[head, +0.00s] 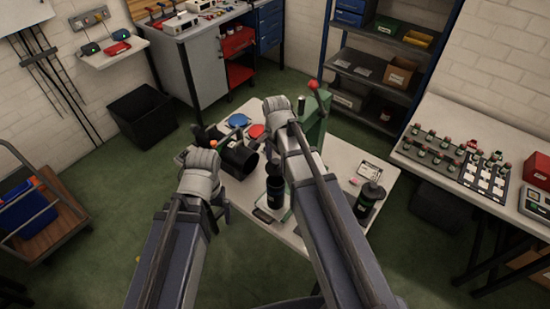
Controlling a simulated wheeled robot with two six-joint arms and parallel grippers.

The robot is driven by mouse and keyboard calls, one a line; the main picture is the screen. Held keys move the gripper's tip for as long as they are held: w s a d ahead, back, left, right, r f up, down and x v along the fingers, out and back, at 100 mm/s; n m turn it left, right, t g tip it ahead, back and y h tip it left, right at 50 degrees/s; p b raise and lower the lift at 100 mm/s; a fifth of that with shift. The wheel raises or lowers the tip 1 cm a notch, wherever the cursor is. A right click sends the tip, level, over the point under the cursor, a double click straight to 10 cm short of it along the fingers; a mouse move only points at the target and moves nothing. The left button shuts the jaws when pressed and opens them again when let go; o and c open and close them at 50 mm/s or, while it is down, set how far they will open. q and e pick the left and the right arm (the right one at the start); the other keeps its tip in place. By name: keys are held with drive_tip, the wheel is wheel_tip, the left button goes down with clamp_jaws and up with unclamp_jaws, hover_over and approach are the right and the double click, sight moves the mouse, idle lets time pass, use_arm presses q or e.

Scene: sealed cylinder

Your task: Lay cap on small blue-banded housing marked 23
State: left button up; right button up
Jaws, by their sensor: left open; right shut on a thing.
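Two dark cylindrical housings stand upright, one near the table's middle (275,192) and one at its right (369,198). A blue disc (238,120) and a red disc (257,131) lie at the back; I cannot tell whether either is the cap. My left gripper (222,208) is open by the table's front left edge, mostly hidden by its wrist. My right gripper's fingers and what they hold are hidden behind its arm.
A green press-like stand (317,125) with a red knob rises behind my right arm. The white table (345,157) has some bare top at right. A black bin (143,118) stands left, a bench with several small parts (480,130) right.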

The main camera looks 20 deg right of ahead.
sight(276, 171)
drive_tip(key=shift+w+f+b, duration=0.2)
drive_tip(key=shift+f+b, duration=0.45)
drive_tip(key=shift+f, duration=0.15)
drive_tip(key=shift+s+f+b, duration=0.1)
drive_tip(key=shift+f+b, duration=1.65)
drive_tip(key=shift+b, duration=0.05)
drive_tip(key=shift+f, duration=0.1)
drive_tip(key=o, duration=1.1)
drive_tip(key=shift+o, duration=0.2)
drive_tip(key=shift+r+p, duration=2.5)
drive_tip(key=shift+r, duration=0.1)
